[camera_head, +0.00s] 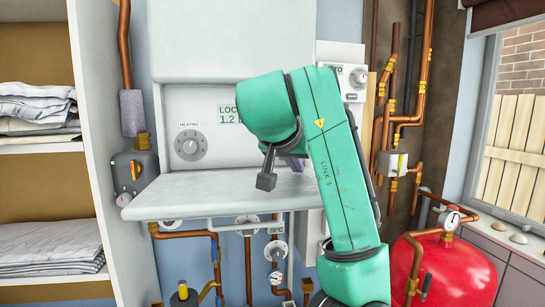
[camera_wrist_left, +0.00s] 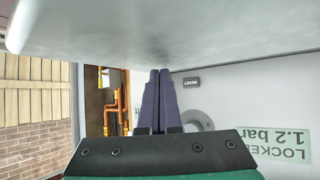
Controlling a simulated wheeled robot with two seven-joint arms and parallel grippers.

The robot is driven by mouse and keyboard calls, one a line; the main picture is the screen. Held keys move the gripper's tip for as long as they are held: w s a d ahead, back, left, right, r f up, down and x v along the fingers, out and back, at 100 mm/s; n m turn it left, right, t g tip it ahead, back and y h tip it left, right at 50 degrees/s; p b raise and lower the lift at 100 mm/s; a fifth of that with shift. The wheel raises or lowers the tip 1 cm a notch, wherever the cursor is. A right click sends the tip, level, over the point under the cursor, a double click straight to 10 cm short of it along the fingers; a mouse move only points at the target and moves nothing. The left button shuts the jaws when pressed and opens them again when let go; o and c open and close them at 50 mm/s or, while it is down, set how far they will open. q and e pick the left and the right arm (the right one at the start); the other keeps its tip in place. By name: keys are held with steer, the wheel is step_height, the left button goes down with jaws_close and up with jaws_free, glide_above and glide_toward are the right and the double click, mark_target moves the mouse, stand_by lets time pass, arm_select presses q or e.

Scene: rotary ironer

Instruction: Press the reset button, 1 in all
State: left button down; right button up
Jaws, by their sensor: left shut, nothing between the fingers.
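My left gripper (camera_head: 297,163) is shut and empty; its dark purple fingers show together in the left wrist view (camera_wrist_left: 160,74). It is in front of the ironer's white panel, above the padded board, mostly hidden by my green arm in the head view. In the wrist view a small dark label (camera_wrist_left: 192,81), too small to read surely, is just right of the fingertips. My right gripper is not in view.
The ironer's padded board (camera_head: 215,193) juts out below the panel. A heating dial (camera_head: 190,145) is on the panel's left. Copper pipes (camera_head: 390,120) and a red tank (camera_head: 455,272) are at right.

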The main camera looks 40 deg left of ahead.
mark_target(290, 170)
arm_select(q)
steer(key=shift+w+d, duration=0.35)
steer(key=shift+a+r, duration=0.15)
steer(key=shift+a, duration=0.2)
steer(key=w+a+p, duration=0.1)
steer(key=a, duration=0.1)
steer(key=w+a, duration=0.1)
steer(key=a, duration=0.1)
steer(key=w+a+p, duration=0.1)
steer(key=w, duration=0.1)
steer(key=shift+a+p, duration=0.3)
steer(key=shift+a, duration=0.1)
steer(key=shift+w+a, duration=0.35)
steer(key=shift+a, duration=0.2)
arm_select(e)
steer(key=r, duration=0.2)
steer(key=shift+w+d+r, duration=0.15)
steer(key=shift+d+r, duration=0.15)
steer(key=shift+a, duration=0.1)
arm_select(q)
steer(key=shift+w+a, duration=0.25)
steer(key=shift+a, duration=0.05)
